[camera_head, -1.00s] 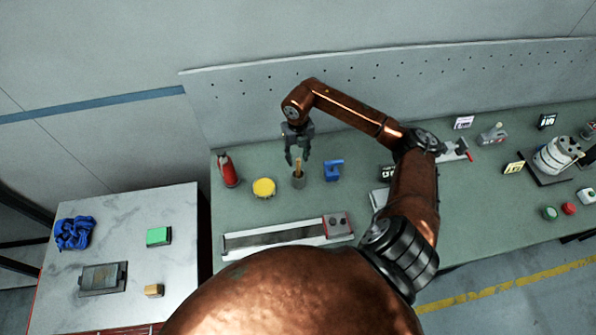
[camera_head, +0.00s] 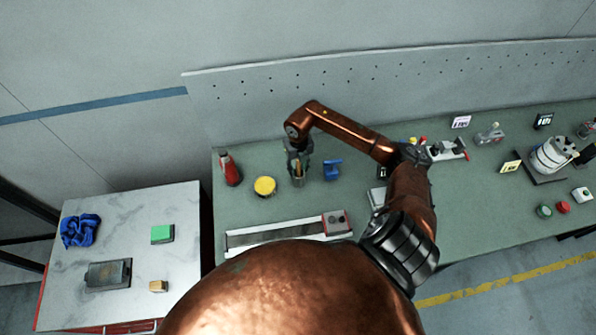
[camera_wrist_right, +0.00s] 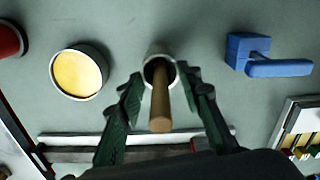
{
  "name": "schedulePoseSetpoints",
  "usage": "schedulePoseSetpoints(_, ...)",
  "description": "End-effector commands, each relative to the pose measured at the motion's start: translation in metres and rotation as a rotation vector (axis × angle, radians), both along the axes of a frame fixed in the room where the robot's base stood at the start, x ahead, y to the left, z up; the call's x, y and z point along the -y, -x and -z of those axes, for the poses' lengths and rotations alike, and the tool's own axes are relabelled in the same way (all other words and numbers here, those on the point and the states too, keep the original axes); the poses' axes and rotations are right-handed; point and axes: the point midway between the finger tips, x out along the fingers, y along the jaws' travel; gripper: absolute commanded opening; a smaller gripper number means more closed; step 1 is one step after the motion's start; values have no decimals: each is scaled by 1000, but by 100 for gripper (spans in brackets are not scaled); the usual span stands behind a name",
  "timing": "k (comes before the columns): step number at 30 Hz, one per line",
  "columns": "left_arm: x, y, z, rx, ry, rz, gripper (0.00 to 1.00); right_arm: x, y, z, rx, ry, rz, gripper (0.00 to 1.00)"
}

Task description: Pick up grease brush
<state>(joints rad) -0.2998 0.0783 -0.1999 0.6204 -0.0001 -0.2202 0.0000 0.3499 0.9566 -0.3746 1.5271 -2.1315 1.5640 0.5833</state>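The grease brush (camera_wrist_right: 160,108) shows as a wooden handle standing up out of a small grey cup (camera_wrist_right: 158,54). In the head view the brush (camera_head: 298,171) and the cup (camera_head: 298,182) are partly hidden by my gripper. My right gripper (camera_wrist_right: 163,90) is open, pointing down, with one finger on each side of the handle. In the head view the right gripper (camera_head: 299,168) is directly over the cup. I see no clear contact between the fingers and the handle. My left gripper is not in view.
A yellow-topped tin (camera_head: 265,186) and a red bottle (camera_head: 230,169) stand left of the cup. A blue tool (camera_head: 332,169) lies close on its right. A long metal-topped fixture (camera_head: 280,233) lies in front. A perforated back panel (camera_head: 400,85) rises behind.

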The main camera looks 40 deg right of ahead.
Motion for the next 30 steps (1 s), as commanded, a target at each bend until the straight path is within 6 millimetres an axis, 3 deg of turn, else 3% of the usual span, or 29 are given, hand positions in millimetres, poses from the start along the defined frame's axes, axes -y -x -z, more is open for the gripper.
schedulePoseSetpoints(14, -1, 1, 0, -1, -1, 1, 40, 0, 0, -1, 0, 0, 0, 0)
schedulePoseSetpoints(25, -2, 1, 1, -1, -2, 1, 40, 0, -1, -3, 1, 0, 0, 0)
schedulePoseSetpoints(30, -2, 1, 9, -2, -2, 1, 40, 1, -1, -24, 4, 2, -1, 0)
